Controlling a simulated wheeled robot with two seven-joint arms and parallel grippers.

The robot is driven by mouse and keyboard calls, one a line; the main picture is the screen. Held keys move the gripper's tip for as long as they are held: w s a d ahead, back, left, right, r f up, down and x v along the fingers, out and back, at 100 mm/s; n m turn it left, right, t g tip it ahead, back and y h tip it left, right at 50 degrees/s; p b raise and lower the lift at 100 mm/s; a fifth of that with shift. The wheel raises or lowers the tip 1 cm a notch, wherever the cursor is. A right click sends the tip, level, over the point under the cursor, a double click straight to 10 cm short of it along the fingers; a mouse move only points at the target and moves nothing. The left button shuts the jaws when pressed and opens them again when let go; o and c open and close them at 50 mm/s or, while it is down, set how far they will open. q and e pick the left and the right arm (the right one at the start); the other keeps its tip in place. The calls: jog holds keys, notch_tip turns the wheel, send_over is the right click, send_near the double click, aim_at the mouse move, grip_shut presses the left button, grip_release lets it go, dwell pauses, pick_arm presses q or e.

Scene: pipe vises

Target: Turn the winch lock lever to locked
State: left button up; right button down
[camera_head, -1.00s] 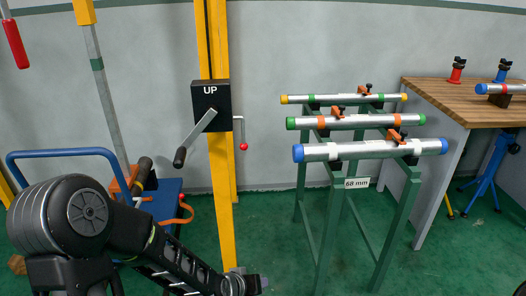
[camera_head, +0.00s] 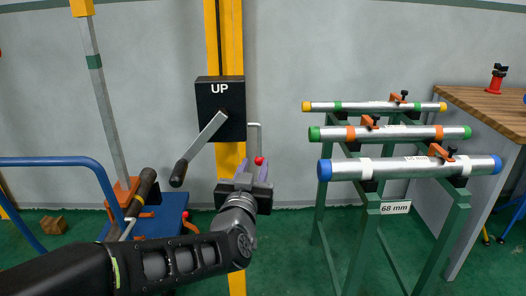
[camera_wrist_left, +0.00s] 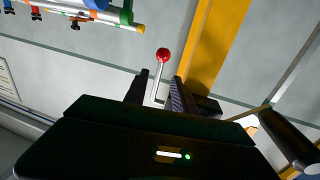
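The black winch box (camera_head: 220,105), marked "UP", is fixed to a yellow post. The lock lever, a thin grey rod with a red ball (camera_head: 259,160), hangs down at its right side. My left gripper (camera_head: 252,168) is just below the box, with its fingers pointing up around the ball's position. In the left wrist view the red ball (camera_wrist_left: 163,55) lies just beyond the gap between my two fingers (camera_wrist_left: 157,85), which are apart. The rod shows in that gap. I cannot tell whether a finger touches the lever. My right gripper is not in view.
The winch crank (camera_head: 203,142) with its dark grip slants down left of my gripper. The yellow post (camera_head: 232,35) stands behind. A green rack (camera_head: 370,235) with several pipes stands to the right. A blue cart (camera_head: 165,212) is at left.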

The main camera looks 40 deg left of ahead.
aim_at(259, 153)
pick_arm(q)
jog(key=w+p, duration=0.1)
jog(key=p, duration=0.1)
jog(key=w+a+p, duration=0.1)
jog(key=p, duration=0.1)
jog(key=shift+r, duration=0.3)
jog(key=shift+f+x, duration=0.15)
jog(key=shift+x, duration=1.25)
jog(key=shift+f+x, duration=0.2)
jog(key=shift+x, duration=1.15)
jog(key=shift+c, duration=0.3)
grip_shut()
